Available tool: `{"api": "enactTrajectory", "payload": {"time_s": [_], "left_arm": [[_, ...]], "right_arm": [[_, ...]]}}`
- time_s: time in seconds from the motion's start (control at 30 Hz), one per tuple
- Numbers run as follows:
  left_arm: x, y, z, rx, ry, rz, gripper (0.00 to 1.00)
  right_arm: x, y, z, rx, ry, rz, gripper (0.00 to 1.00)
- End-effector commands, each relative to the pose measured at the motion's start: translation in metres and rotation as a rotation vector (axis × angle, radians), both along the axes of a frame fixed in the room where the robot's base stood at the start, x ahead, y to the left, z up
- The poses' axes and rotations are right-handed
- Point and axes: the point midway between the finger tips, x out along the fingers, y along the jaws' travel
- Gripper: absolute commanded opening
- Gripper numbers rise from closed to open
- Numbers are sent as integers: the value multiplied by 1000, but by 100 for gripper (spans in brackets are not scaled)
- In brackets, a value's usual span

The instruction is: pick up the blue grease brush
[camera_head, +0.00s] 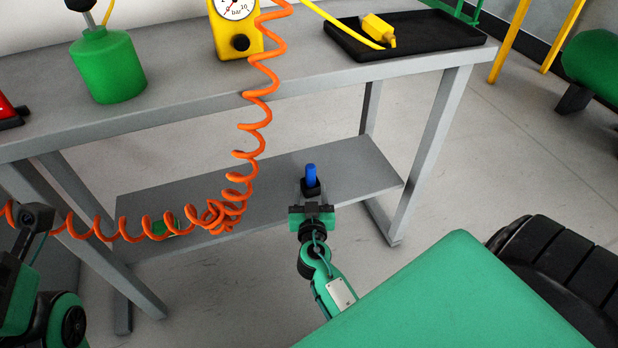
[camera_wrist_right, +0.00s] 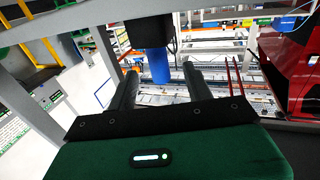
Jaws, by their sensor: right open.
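The blue grease brush (camera_head: 311,174) stands upright over the lower shelf of the workbench, its blue end up and a black part below it. My right gripper (camera_head: 312,208) is just in front of it, pointing at it. In the right wrist view the blue part of the brush (camera_wrist_right: 159,66) lies between the lines of my two open fingers (camera_wrist_right: 160,85), near their tips. No contact shows. Part of my left arm, with a black end piece (camera_head: 37,216), shows at the left edge; its fingers cannot be made out.
The grey bench top (camera_head: 170,95) lies above the shelf (camera_head: 365,178). A coiled orange hose (camera_head: 256,125) hangs left of my right gripper. A green can (camera_head: 103,68), a yellow gauge unit (camera_head: 235,35) and a black tray (camera_head: 440,32) stand on top. A green object (camera_head: 165,227) lies on the shelf.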

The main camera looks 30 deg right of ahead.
Motion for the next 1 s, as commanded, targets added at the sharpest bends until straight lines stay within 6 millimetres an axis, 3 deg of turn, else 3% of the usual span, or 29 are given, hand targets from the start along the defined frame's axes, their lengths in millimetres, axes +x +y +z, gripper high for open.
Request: {"api": "enactTrajectory", "payload": {"time_s": [0.1,0.37,0.67,0.97,1.0], "left_arm": [[1,1,0,0,3,2,36],[1,1,0,-2,5,4,36],[2,3,-2,-6,17,9,36],[3,3,-3,-3,20,12,36],[3,3,-3,-2,18,12,36]], "right_arm": [[17,-10,1,-1,-1,0,51],[32,-20,2,0,0,0,51],[65,-43,6,-1,-1,0,51],[70,-46,5,1,1,0,51],[70,-46,5,1,1,0,48]]}}
